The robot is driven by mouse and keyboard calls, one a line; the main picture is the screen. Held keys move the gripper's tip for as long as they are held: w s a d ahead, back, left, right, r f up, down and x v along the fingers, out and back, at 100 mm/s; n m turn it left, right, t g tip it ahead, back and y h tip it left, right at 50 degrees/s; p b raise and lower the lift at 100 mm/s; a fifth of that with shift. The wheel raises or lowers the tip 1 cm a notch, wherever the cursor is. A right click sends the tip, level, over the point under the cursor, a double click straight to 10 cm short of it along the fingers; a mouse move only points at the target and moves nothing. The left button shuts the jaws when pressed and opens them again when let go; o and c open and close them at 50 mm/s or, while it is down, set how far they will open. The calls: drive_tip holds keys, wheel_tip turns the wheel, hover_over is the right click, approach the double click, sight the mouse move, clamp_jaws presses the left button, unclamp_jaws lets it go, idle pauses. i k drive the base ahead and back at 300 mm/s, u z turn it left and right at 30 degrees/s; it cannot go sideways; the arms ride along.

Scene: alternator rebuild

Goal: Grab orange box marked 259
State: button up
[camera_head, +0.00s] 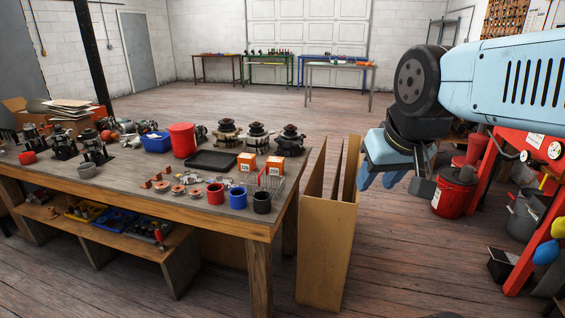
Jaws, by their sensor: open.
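Two small orange boxes with white labels stand on the wooden workbench (120,190), near its right end. The label numbers are too small to read, so I cannot tell which one is marked 259. My gripper (379,180) is light blue, open and empty. It hangs in the air to the right of the bench, past the tall cardboard box, apart from both orange boxes.
A wire rack (270,182) stands close in front of the right orange box. A black tray (212,161) and red tub (182,140) are to their left. Red, blue and black cups line the front edge. A tall open cardboard box (325,245) stands against the bench's right end.

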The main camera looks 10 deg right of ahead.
sight(274, 164)
drive_tip(key=z, duration=0.35)
drive_tip(key=i, duration=1.25)
drive_tip(key=u, duration=0.2)
